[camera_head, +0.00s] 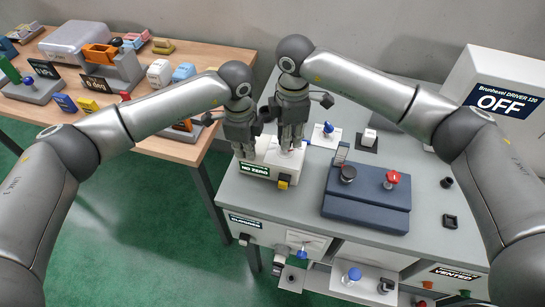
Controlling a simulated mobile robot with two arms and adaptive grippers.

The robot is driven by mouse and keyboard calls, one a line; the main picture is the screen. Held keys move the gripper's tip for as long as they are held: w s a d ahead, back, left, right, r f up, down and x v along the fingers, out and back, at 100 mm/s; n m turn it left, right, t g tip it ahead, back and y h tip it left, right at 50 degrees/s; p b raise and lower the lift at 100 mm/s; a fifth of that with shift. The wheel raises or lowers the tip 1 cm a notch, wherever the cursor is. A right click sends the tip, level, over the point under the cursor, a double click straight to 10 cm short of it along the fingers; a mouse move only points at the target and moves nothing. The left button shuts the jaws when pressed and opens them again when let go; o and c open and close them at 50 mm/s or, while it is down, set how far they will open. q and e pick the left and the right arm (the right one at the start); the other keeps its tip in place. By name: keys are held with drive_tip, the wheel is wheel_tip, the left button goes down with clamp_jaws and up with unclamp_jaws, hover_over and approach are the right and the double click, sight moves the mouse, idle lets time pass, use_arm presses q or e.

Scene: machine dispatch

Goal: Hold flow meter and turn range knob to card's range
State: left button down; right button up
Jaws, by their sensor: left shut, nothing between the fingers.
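A white box (270,172) with a dark label on its front sits at the left edge of the grey bench; it may be the flow meter, but I cannot tell for sure. My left gripper (245,153) points down at its left side, shut and empty. My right gripper (288,149) points down over the top of the box, close beside the left one. Its fingertips hide what is under them, and I cannot tell whether they are open or shut. I cannot make out which knob is the range knob. I cannot pick out the range card.
On the grey bench (445,205) stand a blue knob (328,128), a white switch (369,137) and a dark blue block (366,203) with black and red knobs. An OFF display (497,98) stands at right. A wooden table (215,54) at left holds several small items.

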clamp_jaws()
drive_tip(key=n, duration=0.5)
drive_tip(key=shift+w, duration=0.15)
